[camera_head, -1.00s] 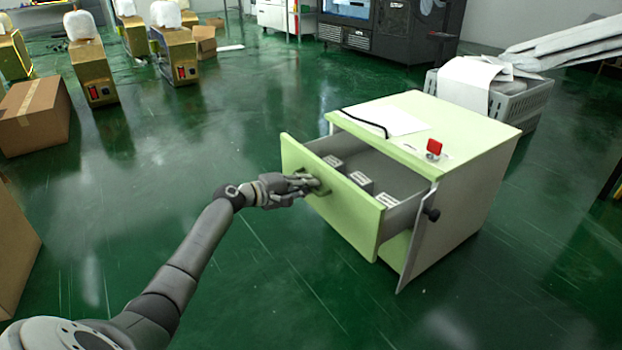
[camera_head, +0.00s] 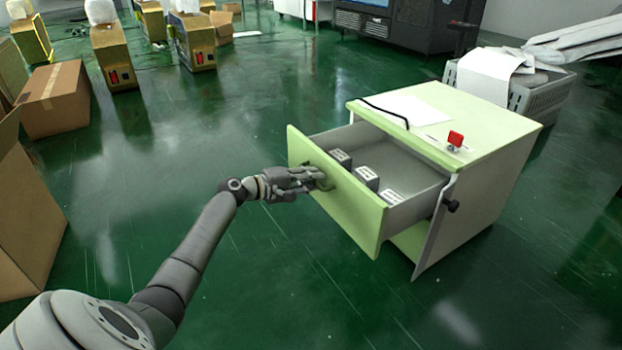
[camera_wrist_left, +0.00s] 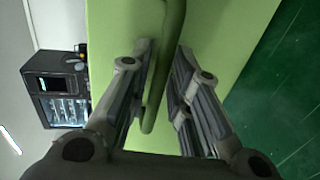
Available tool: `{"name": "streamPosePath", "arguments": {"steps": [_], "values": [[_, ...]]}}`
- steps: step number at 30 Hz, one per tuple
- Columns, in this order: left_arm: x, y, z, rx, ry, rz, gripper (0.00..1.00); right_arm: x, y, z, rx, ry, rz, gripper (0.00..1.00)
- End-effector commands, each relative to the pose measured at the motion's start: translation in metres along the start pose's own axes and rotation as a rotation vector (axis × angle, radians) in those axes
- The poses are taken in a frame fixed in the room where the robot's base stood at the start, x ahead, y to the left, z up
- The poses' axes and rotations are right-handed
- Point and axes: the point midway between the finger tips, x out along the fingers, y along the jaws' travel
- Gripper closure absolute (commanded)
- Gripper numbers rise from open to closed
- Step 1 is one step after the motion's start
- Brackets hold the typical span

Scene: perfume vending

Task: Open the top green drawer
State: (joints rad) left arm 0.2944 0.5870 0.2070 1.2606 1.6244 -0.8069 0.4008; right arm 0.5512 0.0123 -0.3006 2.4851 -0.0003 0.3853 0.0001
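The top green drawer (camera_head: 345,205) is pulled well out of a light green and grey cabinet (camera_head: 497,183), and several small grey-and-white boxes (camera_head: 365,176) show inside it. My left gripper (camera_head: 318,178) is at the handle on the drawer's front. In the left wrist view the curved green handle (camera_wrist_left: 172,50) runs between the two fingers of the left gripper (camera_wrist_left: 163,62), with the green front panel (camera_wrist_left: 225,30) behind it. The fingers are close around the handle; firm contact on both sides is hard to make out. My right gripper is not in view.
A red item (camera_head: 455,139) and a white sheet (camera_head: 410,110) lie on the cabinet top. A grey crate (camera_head: 535,97) stands behind it. Cardboard boxes (camera_head: 55,98) stand at the left. The green floor in front of the drawer is clear.

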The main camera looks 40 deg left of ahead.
Motion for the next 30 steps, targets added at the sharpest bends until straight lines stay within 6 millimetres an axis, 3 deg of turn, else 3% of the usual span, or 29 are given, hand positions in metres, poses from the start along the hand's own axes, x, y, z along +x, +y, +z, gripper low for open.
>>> {"name": "streamPosePath", "arguments": {"steps": [14, 30], "values": [[-0.007, 0.000, -0.001, 0.000, 0.002, 0.000, 0.68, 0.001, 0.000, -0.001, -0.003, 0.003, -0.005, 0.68], [-0.101, -0.001, 0.000, 0.000, 0.002, -0.001, 0.68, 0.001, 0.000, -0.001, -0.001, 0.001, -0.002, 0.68]]}}
